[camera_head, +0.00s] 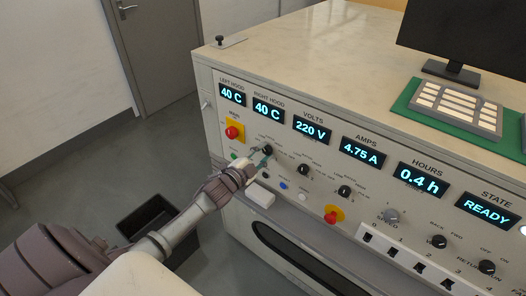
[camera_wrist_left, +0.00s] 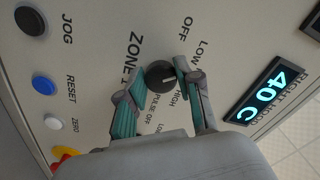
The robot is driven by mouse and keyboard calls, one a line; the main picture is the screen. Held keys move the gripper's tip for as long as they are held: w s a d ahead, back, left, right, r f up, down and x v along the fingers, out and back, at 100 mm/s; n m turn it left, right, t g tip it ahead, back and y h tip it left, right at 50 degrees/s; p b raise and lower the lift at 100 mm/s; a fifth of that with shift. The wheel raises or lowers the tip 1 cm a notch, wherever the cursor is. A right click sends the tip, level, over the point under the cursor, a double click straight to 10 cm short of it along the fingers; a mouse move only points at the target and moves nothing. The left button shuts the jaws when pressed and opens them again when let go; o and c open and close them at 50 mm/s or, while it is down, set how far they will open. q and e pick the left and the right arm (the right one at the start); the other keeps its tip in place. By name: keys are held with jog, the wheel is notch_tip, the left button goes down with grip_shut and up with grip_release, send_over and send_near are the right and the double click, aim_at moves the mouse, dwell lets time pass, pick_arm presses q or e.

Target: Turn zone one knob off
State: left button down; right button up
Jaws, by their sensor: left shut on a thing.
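The zone one knob (camera_wrist_left: 158,75) is a round black knob beside the "ZONE 1" label in the left wrist view. Its white mark points right in that view, roughly between the LOW and HIGH labels. The OFF label (camera_wrist_left: 187,28) is printed above it there. My left gripper (camera_wrist_left: 161,84) has its two teal-padded fingers on either side of the knob, shut on it. In the head view my left gripper (camera_head: 260,157) reaches the panel at the knob, just below the LEFT HOOD and RIGHT HOOD displays, and partly covers it. My right gripper is not in view.
Red emergency buttons (camera_head: 233,132) (camera_head: 332,216) stick out on yellow plates. Other black knobs (camera_head: 303,169) sit to the right. Blue (camera_wrist_left: 43,85) and black (camera_wrist_left: 31,20) buttons lie near the gripper. A dark bin (camera_head: 150,217) stands on the floor beneath my left arm.

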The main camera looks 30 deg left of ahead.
pick_arm(q)
jog(key=n+p, duration=0.1)
jog(key=n, duration=0.3)
jog(key=shift+f+n, duration=0.1)
jog(key=shift+n, duration=0.2)
jog(key=shift+d+n, duration=0.1)
jog(key=shift+n, duration=1.8)
jog(key=shift+f, duration=0.1)
jog(key=c, duration=0.8)
grip_release()
jog(key=shift+o, duration=0.2)
jog(key=shift+s, duration=0.1)
jog(key=s+a, duration=0.1)
jog(key=s, duration=1.1)
jog(key=shift+a, duration=0.15)
